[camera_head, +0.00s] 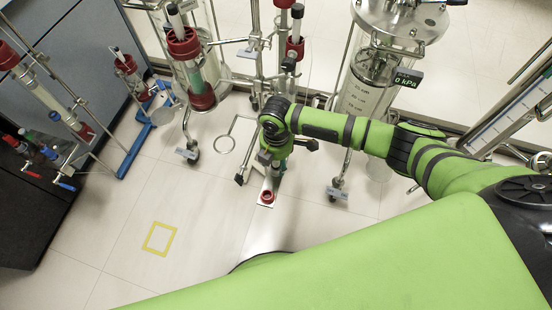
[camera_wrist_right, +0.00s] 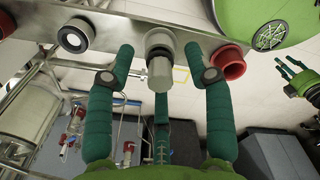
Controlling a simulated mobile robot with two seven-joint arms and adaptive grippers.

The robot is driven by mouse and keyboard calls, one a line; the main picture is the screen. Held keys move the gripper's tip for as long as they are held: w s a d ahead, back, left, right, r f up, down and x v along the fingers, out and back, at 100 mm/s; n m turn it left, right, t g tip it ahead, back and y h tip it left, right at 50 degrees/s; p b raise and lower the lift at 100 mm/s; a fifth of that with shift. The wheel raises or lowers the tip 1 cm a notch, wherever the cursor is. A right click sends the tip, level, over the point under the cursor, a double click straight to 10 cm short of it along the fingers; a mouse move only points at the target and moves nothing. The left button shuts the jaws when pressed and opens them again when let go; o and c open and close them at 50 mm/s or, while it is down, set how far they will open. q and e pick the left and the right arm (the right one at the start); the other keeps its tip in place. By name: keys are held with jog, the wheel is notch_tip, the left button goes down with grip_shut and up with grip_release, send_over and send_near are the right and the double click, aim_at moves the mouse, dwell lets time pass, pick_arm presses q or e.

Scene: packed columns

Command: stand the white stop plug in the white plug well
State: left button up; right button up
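In the right wrist view a pale grey-white plug (camera_wrist_right: 160,72) with a lighter collar (camera_wrist_right: 160,40) stands on a metal bar (camera_wrist_right: 120,22). I cannot tell whether the collar is part of the plug or a well around it. A white-rimmed well (camera_wrist_right: 73,37) with a dark hole is to its left. My right gripper (camera_wrist_right: 160,60) is open, its green fingers around the plug with visible gaps on both sides. It also shows from above in the head view (camera_head: 276,168), where the arm hides the plug. My left gripper (camera_wrist_right: 293,70) appears at the right edge of the wrist view, its fingers spread.
A red well (camera_wrist_right: 230,62) is on the same bar, right of the plug; it also shows in the head view (camera_head: 267,196). Glass columns (camera_head: 195,75) on metal stands and a steel vessel (camera_head: 365,85) crowd the back. The floor around the yellow square (camera_head: 159,238) is clear.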

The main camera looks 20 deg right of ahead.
jog(key=shift+r, duration=0.1)
notch_tip(320, 180, up, 12)
dwell(0.5)
dwell(0.4)
